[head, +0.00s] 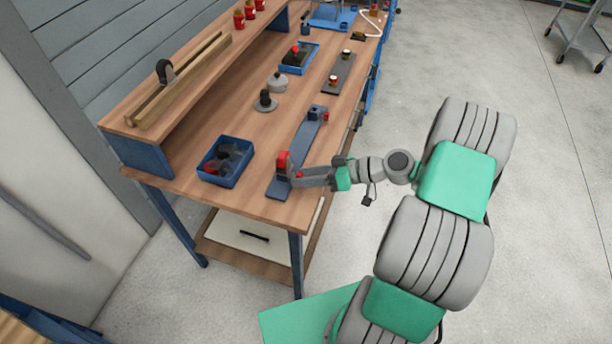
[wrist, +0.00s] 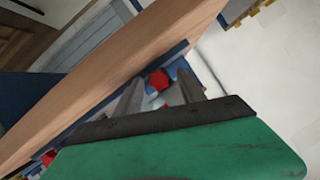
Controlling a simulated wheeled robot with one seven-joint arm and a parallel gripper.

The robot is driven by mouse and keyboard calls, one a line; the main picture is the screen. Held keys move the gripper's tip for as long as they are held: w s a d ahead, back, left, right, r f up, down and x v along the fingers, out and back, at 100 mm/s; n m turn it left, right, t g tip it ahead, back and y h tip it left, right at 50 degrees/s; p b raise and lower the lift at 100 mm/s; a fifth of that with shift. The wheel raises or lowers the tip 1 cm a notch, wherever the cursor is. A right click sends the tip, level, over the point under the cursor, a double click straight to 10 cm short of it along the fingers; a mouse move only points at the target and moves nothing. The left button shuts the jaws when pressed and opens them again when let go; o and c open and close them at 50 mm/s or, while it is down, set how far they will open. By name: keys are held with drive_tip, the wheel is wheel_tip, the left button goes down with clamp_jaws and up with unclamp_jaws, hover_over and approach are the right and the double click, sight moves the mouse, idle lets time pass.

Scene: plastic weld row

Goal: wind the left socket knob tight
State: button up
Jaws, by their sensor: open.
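A long grey-blue fixture plate (head: 304,143) lies along the bench's front edge. At its near end stands a red upright part (head: 282,161), with a small red knob (head: 299,174) beside it, close to my fingers. My gripper (head: 300,179) reaches in from the right at this near end. In the wrist view, a red knob (wrist: 159,79) shows between the two open fingers of my gripper (wrist: 160,92). I cannot tell whether the fingers touch it. Another red piece (wrist: 48,158) shows at the lower left there. The far end of the plate carries a dark blue block (head: 316,113).
The wooden bench (head: 235,120) holds a blue bin (head: 225,161) with dark parts, a dark round-based piece (head: 265,101), a grey pot (head: 278,84), a blue tray (head: 299,58) and a second dark plate (head: 339,75). Open floor lies to the right.

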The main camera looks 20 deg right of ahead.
drive_tip(key=v, duration=0.8)
drive_tip(key=shift+b, duration=0.3)
